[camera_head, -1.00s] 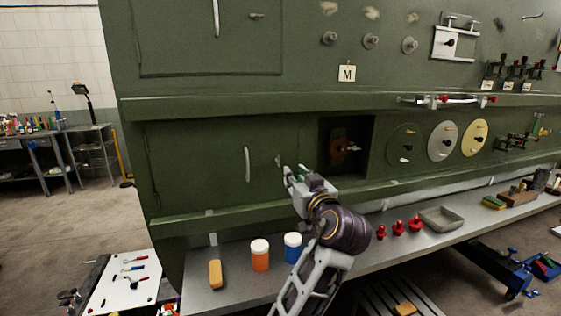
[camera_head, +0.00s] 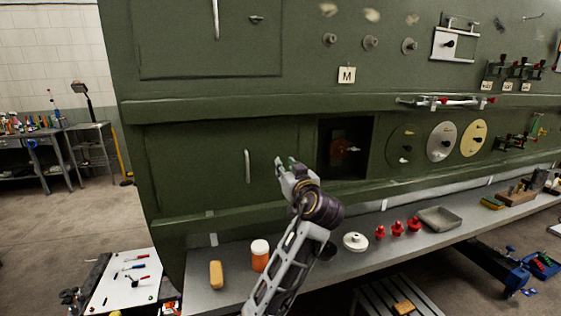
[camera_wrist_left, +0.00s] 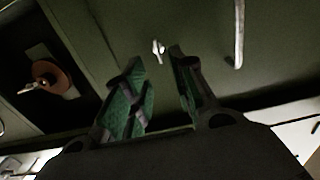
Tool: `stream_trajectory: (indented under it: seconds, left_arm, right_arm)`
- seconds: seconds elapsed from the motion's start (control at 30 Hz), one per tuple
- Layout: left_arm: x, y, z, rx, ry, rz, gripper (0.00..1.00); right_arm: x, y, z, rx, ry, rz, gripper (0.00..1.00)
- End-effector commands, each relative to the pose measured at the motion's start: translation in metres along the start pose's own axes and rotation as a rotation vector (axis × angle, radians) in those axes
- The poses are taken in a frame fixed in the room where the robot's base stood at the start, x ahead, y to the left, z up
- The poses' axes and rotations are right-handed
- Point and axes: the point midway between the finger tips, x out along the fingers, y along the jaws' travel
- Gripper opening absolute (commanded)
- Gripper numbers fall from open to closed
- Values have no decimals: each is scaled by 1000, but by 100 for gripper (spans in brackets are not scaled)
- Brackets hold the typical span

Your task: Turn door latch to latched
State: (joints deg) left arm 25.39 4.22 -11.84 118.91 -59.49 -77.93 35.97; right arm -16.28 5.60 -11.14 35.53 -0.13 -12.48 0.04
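The lower door in the green fuselage panel has a vertical pale handle (camera_head: 247,166). To the handle's right is a small latch, which shows as a light metal piece in the left wrist view (camera_wrist_left: 158,48). My left gripper (camera_head: 285,162) covers that latch in the head view. In the left wrist view its green-padded fingers (camera_wrist_left: 156,62) are apart, with the latch just beyond the gap between the tips. I see no contact with it, and nothing is held. My right gripper is not in view.
An open recess (camera_head: 344,145) with a reddish part lies right of the door. A ledge (camera_head: 195,285) below carries an orange jar (camera_head: 260,256), a yellow block (camera_head: 216,274), a white round part (camera_head: 355,241), red knobs (camera_head: 397,228) and a grey tray (camera_head: 440,218).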

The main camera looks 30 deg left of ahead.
Motion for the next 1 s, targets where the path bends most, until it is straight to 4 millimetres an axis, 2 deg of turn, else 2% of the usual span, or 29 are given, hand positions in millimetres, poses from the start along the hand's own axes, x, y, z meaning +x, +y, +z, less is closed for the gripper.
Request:
stream_trajectory:
  seconds: [0.2,0.4,0.6,0.87,1.0]
  left_arm:
    - [29,0,-1,2,0,-2,26]
    - [49,0,-1,1,1,-1,26]
    - [57,0,0,-1,0,0,26]
    - [57,0,0,-1,0,0,26]
    - [57,0,0,-1,0,0,10]
  right_arm:
    - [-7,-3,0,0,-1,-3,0]
    - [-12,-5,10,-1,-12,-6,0]
    - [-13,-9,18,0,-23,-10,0]
    - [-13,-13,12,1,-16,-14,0]
    - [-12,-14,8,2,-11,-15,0]
